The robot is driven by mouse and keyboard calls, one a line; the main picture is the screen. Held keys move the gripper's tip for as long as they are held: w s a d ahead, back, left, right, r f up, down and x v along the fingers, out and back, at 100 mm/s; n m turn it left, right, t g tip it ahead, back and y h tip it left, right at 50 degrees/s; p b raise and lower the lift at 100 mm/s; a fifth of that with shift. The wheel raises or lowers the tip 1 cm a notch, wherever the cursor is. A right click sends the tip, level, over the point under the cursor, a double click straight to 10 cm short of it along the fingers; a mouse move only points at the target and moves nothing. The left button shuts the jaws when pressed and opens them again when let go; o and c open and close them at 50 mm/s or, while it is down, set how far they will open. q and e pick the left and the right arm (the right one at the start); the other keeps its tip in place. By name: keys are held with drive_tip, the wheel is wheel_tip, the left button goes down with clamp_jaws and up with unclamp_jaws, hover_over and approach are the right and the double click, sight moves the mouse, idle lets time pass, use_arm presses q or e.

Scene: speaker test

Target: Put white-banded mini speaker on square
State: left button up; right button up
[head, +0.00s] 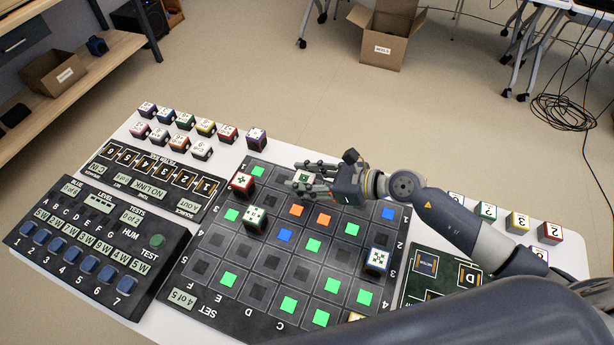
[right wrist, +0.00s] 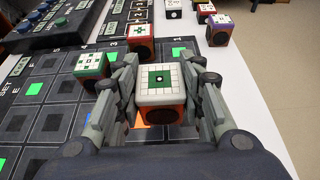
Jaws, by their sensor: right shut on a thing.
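My right gripper (head: 302,177) is shut on a mini speaker (head: 305,177) over the far part of the dark grid board (head: 196,298). In the right wrist view, the right gripper (right wrist: 160,95) has its fingers on both sides of this speaker (right wrist: 160,95). The speaker has a white band around its tiled top, a green centre with a white dot, and an orange-brown body with a round cone. Orange light shows on the board just below it, partly hidden. Its gap to the board is hard to tell. Orange squares (head: 296,210) lie nearer in the head view. My left gripper is out of view.
On the board stand a red-banded speaker (head: 241,183), a green-banded one (head: 255,218) and a blue-banded one (head: 377,260). A purple speaker (head: 256,139) stands beyond the board. Control panels (head: 90,245) lie left; more speakers (head: 517,222) stand right.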

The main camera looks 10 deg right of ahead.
sight(307, 177)
drive_tip(key=w, duration=0.1)
drive_tip(key=w+d, duration=0.1)
drive_tip(key=w, duration=0.1)
drive_tip(key=shift+w+d+f, duration=0.1)
drive_tip(key=shift+w+d, duration=0.15)
drive_tip(key=shift+w, duration=0.1)
drive_tip(key=shift+f, duration=1.8)
drive_tip(key=shift+f, duration=0.1)
drive_tip(key=o, duration=0.7)
drive_tip(key=shift+f, duration=0.1)
drive_tip(key=o, duration=0.4)
